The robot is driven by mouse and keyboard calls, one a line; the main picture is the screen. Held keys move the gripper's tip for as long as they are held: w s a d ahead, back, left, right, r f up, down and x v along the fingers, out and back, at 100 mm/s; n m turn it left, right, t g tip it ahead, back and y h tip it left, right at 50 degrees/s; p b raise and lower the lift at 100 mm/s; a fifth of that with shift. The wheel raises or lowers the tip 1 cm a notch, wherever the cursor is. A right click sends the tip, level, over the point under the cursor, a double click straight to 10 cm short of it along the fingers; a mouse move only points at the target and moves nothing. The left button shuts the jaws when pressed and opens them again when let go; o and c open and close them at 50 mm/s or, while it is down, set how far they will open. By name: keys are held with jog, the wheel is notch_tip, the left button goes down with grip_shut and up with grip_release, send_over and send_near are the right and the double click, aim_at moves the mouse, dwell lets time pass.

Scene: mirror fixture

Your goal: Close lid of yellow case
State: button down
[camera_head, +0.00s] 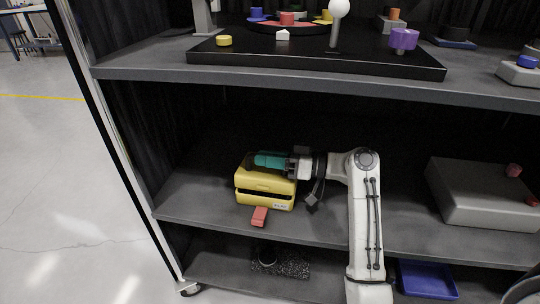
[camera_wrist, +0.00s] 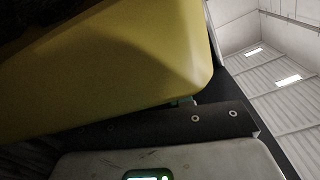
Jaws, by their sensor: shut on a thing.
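The yellow case (camera_head: 264,198) sits near the left end of the middle shelf. Its lid (camera_head: 262,180) lies over the body, with a dark gap between them along the front. A red piece (camera_head: 259,216) sticks out at the front, and a white label is on the front right. My gripper (camera_head: 268,160), with teal on its fingers, reaches in from the right across the back of the case top. It is shut at the lid; the exact contact is hidden. In the wrist view the yellow lid (camera_wrist: 110,65) fills the upper left, close to the gripper.
The middle shelf (camera_head: 190,205) is free around the case's left side. A grey box (camera_head: 475,195) with red knobs stands at the right. The upper shelf holds a black board (camera_head: 300,62) with several coloured pieces. A blue tray (camera_head: 428,280) is below.

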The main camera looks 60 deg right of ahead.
jog(key=shift+s+a+f+n+b, duration=0.2)
jog(key=shift+a+f+n+b, duration=0.35)
jog(key=shift+f+n+b, duration=0.25)
jog(key=shift+f, duration=0.1)
jog(key=c, duration=1.1)
grip_release()
jog(key=shift+s+d, duration=0.1)
jog(key=shift+s, duration=0.15)
jog(key=p+v, duration=0.3)
jog(key=v, duration=0.7)
jog(key=shift+s, duration=0.15)
